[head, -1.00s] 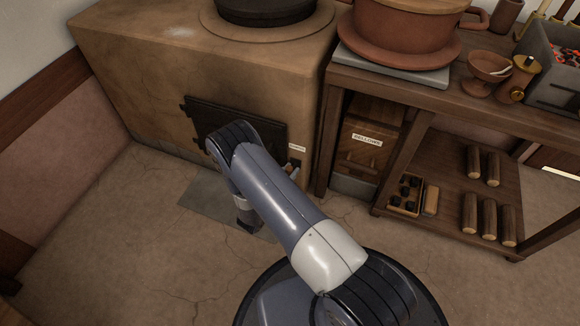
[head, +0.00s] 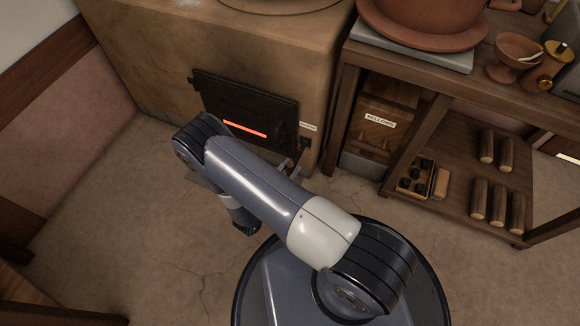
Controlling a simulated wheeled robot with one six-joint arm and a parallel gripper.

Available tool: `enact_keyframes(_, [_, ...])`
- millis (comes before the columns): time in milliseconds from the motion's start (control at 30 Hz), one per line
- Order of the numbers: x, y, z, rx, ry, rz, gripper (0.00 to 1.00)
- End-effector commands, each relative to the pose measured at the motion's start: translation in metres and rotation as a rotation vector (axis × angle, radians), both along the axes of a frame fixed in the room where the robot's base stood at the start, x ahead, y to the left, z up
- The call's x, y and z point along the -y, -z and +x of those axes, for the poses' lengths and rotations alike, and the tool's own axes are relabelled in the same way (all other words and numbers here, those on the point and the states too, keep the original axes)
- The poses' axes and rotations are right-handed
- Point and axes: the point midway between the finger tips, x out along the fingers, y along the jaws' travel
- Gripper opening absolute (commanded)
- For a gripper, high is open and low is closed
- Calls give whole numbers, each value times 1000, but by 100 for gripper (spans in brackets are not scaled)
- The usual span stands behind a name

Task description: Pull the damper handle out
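The clay stove (head: 210,45) has a dark iron door (head: 262,101) with a glowing orange slot (head: 245,129) across it. A small white label (head: 308,126), too small to read surely, is on the stove right of the door. Below it is a small dark fitting (head: 304,144), apparently the damper's place. Small grey and brown parts (head: 291,166) show just beyond my forearm there; I cannot tell handle from gripper fingers. My arm folds down in front of the stove, its wrist low at left. My gripper is mostly hidden behind the forearm, so its fingers and any hold are unclear.
A wooden bench (head: 345,62) stands right of the stove, with a clay vessel (head: 425,22) on top. Under it are a box labelled BELLOWS (head: 380,121), a small tray (head: 405,190) and several short logs (head: 497,205). The floor (head: 110,205) at left is clear.

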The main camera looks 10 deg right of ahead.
Motion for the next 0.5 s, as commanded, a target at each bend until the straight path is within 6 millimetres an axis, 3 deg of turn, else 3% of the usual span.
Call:
enact_keyframes(133, [0,-1,1,1,1,0,41])
enact_keyframes(500, [-5,-2,-3,3,-1,0,41])
